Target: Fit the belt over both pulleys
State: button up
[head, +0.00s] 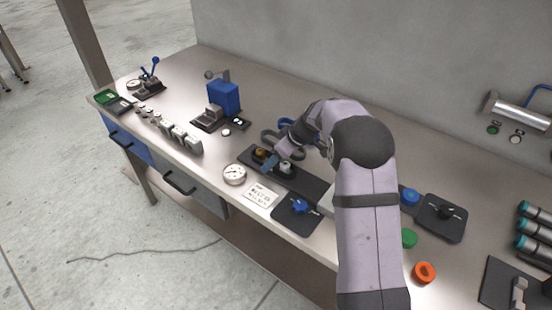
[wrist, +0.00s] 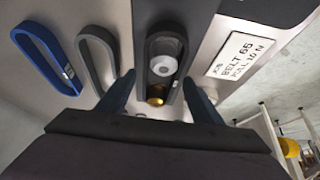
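A dark plate (head: 314,187) carries a brass pulley (head: 260,152) and a pale grey pulley (head: 286,167). In the wrist view the pale pulley (wrist: 163,65) and the brass pulley (wrist: 156,94) lie inside the outline of a dark belt (wrist: 149,45). I cannot tell how low that belt sits or whether it is in the grooves. My gripper (wrist: 160,85) is over the pulleys with its blue fingers apart, one on each side of the belt. Whether a finger touches the belt is unclear. A grey belt (wrist: 87,50) and a blue belt (wrist: 24,45) lie alongside.
A card (wrist: 240,54) reads "BELT 65, PULL 10 N" beside the plate. A round dial (head: 234,174) and a dark pad with a blue knob (head: 299,206) stand near the front edge. A blue block fixture (head: 223,97) stands further left.

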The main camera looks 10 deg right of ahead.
jog(key=shift+r, duration=0.1)
jog(key=shift+r+p, duration=0.2)
jog(key=shift+p, duration=0.15)
jog(key=shift+d+r+b, duration=0.15)
jog(key=shift+r+b, duration=0.1)
jog(key=shift+b, duration=0.05)
jog(key=b+v, duration=0.2)
jog(key=v, duration=0.9)
jog(key=shift+s, duration=0.15)
jog(key=s+f+m, duration=0.1)
jog(key=s+f, duration=0.1)
jog(key=s, duration=0.3)
jog(key=s+f+m+g+h, duration=0.1)
jog(key=s+f+m, duration=0.1)
jog(key=s, duration=0.3)
jog(key=s+a+f+m+g+h, duration=0.1)
jog(key=s+f, duration=0.1)
jog(key=s, duration=0.3)
jog(key=shift+s+m, duration=0.1)
jog(key=shift+m, duration=0.3)
jog(key=s+f+m+g+h, duration=0.1)
jog(key=s+f+m, duration=0.1)
jog(key=s, duration=0.6)
jog(key=s+d+f+m+g+h, duration=0.1)
jog(key=s+f, duration=0.3)
jog(key=s, duration=0.4)
jog(key=shift+s+d+m, duration=0.25)
jog(key=shift+s+m, duration=0.15)
jog(key=shift+m, duration=0.2)
jog(key=shift+r, duration=0.15)
